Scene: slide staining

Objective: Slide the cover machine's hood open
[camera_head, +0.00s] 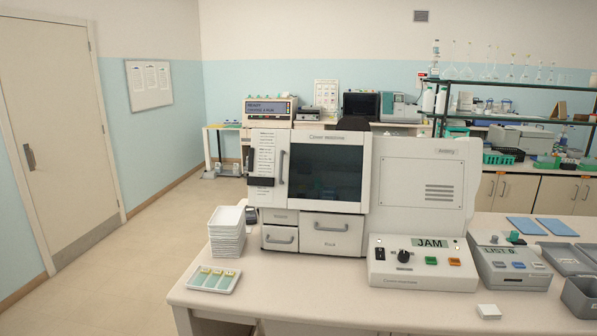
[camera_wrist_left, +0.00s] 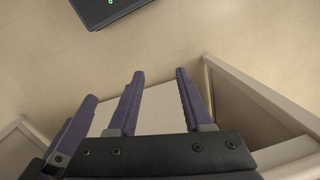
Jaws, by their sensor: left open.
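The cover machine (camera_head: 382,210) is a white unit on the bench in the middle of the head view. Its hood (camera_head: 325,137) has a large dark window (camera_head: 325,172) and stands across the front, above the drawers. A grey vertical handle (camera_head: 281,167) is on the hood's left edge. A control panel at the lower right shows a JAM display (camera_head: 431,244). My left gripper (camera_wrist_left: 160,85) shows only in the left wrist view, open and empty, apart from the machine. My right gripper is in neither view.
A stack of white trays (camera_head: 227,232) and a tray of slides (camera_head: 214,279) sit left of the machine. A grey device (camera_head: 508,264) and bins (camera_head: 580,297) stand right. A small white block (camera_head: 489,311) lies near the front edge. The bench front is mostly clear.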

